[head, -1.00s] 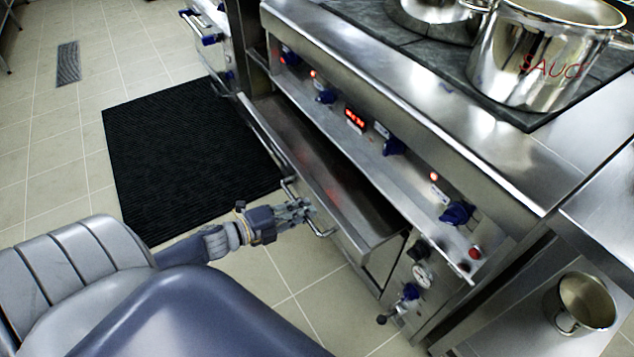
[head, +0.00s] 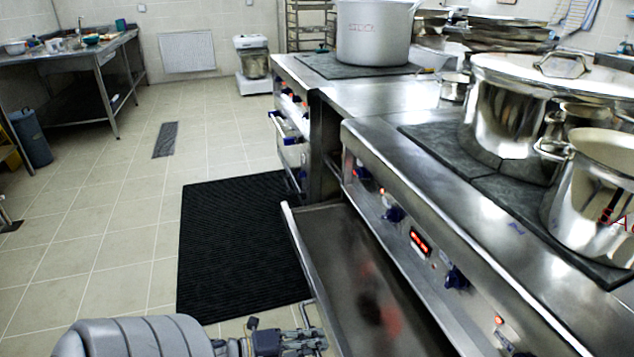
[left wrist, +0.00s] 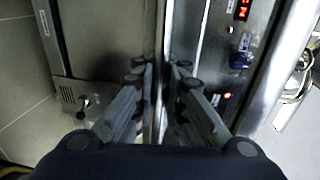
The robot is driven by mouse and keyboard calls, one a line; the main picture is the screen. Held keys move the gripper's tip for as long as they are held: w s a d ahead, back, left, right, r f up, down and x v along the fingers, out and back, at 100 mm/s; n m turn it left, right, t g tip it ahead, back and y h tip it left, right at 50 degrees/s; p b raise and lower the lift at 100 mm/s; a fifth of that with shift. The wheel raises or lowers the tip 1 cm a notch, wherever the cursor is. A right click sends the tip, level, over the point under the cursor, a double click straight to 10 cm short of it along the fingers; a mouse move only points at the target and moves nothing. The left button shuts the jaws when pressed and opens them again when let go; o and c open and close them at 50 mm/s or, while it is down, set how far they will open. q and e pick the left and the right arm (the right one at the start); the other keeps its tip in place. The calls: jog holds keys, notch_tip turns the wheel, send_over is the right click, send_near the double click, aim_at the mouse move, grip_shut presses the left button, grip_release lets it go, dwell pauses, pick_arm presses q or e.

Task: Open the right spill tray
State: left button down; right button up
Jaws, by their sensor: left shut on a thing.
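The right spill tray (head: 362,285) is a shallow metal drawer under the range front. It stands pulled out, with its shiny inside showing and its front edge toward the floor mat. My left gripper (head: 318,341) is at the lower edge of the head view, outside the tray's front, at the handle bar (head: 304,314). In the left wrist view its fingers (left wrist: 160,75) close from both sides on a narrow metal bar. The grip itself is partly hidden by the fingers. My right gripper is not in view.
The range front has blue knobs (head: 455,277) and a red display (head: 420,242) above the tray. Large pots (head: 505,110) stand on the cooktop.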

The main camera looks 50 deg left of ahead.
pick_arm(q)
jog(key=c, duration=1.7)
grip_release()
jog(key=shift+o, duration=0.2)
jog(key=shift+s, duration=0.1)
jog(key=v, duration=1.2)
